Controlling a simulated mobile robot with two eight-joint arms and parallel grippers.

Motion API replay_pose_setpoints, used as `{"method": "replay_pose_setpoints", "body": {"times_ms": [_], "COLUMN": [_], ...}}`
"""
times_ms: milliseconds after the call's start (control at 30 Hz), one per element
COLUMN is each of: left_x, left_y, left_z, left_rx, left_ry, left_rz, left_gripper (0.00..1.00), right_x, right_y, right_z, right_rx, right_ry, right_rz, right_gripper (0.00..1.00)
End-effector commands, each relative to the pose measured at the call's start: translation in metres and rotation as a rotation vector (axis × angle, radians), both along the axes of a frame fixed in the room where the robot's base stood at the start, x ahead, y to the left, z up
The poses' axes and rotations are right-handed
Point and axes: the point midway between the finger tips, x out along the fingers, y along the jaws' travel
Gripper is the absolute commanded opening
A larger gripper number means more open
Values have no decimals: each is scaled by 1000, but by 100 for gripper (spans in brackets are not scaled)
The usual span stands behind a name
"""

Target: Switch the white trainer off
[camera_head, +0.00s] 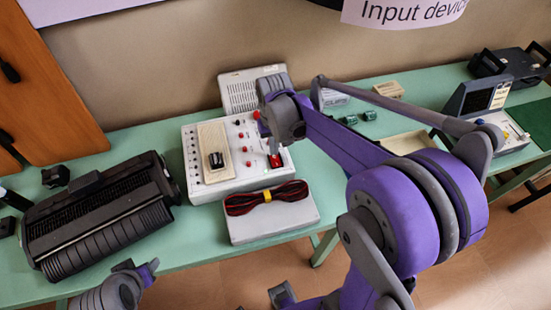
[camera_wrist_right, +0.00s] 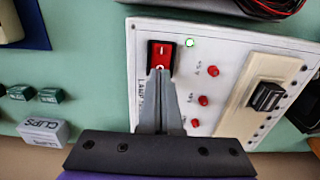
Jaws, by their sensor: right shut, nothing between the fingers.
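The white trainer (camera_head: 212,190) stands on the green table, with a cream panel, several red knobs and a red rocker switch (camera_head: 275,160). In the right wrist view the red switch (camera_wrist_right: 163,55) sits near the trainer's edge, beside a lit green lamp (camera_wrist_right: 190,43). My right gripper (camera_wrist_right: 160,74) is shut and empty, its tips over or against the lower end of the switch; contact is unclear. In the head view the right gripper (camera_head: 267,136) is over the trainer's right part. Grey and purple parts of my left arm show at the lower left; its jaws cannot be made out.
A white box (camera_head: 270,222) with a red and black cable bundle lies in front of the trainer. A black ribbed machine (camera_head: 100,215) stands left. A pale vented case (camera_head: 235,92) stands behind. Green blocks (camera_head: 369,116) and a cream tray (camera_head: 408,142) are to the right.

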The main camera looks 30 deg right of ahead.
Motion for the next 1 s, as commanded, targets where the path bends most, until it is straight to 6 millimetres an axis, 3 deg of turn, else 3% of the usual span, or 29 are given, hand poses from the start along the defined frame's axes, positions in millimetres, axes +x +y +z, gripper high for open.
{"method": "replay_pose_setpoints", "body": {"times_ms": [1000], "left_x": [-3], "left_y": [0], "left_z": [-8], "left_rx": [0], "left_ry": [5], "left_rz": [0], "left_gripper": [50], "right_x": [0], "right_y": [0], "right_z": [-10], "right_rx": [0], "right_ry": [1], "right_rz": [0], "right_gripper": [0]}}
